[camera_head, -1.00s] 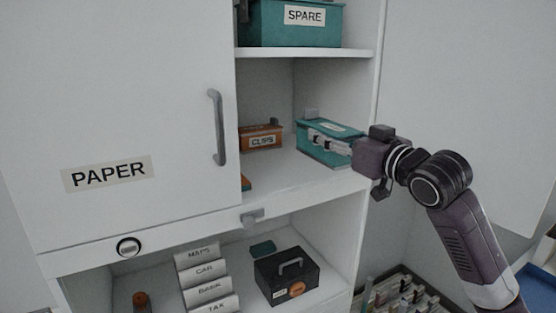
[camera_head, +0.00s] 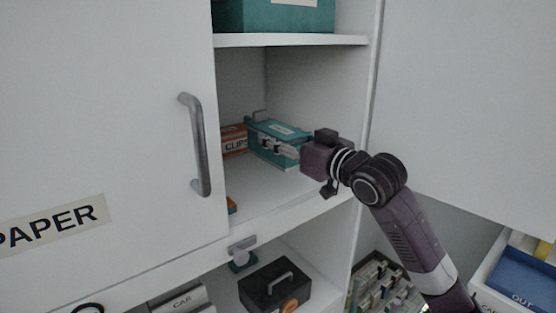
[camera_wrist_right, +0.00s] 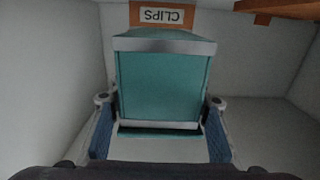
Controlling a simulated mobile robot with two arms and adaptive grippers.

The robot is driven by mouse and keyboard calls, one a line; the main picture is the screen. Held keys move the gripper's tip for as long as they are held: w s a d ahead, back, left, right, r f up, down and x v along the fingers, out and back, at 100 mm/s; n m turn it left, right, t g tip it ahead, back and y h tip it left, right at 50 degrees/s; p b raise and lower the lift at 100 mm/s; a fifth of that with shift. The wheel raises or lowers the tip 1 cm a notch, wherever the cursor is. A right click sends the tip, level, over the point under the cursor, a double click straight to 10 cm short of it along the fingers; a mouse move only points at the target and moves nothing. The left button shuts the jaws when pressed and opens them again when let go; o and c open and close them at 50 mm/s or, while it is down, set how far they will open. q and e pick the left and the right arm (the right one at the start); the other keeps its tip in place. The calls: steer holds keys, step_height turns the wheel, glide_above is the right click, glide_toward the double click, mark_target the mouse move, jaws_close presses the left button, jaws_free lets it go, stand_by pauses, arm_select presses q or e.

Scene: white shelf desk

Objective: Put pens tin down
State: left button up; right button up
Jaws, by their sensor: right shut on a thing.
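The pens tin is a teal box with a pale label on top; it sits inside the middle compartment of the shelf unit (camera_head: 262,190) in the head view (camera_head: 268,128). The label is too small to read. My right gripper (camera_head: 270,143) reaches in from the right and is shut on the tin. In the wrist view the tin (camera_wrist_right: 162,88) stands between the two fingers, one along each side. I cannot tell whether its underside touches the shelf board. My left gripper is not in view.
An orange-brown CLIPS box (camera_head: 235,141) stands just left of and behind the tin. A teal box (camera_head: 275,18) is on the shelf above. A black case (camera_head: 272,285) is below. A cabinet door with a grey handle (camera_head: 195,145) borders the left. The shelf front is mostly clear.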

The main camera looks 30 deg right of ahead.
mark_target(279, 159)
steer(key=shift+f, duration=0.45)
steer(key=shift+w+f, duration=0.2)
steer(key=shift+f, duration=0.05)
step_height(279, 159, down, 4)
steer(key=shift+r+p, duration=0.15)
steer(key=shift+p, duration=0.25)
steer(key=shift+f, duration=0.35)
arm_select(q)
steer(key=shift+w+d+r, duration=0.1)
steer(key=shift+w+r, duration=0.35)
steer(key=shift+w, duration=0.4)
arm_select(e)
steer(key=o, duration=1.3)
steer(key=shift+c, duration=0.2)
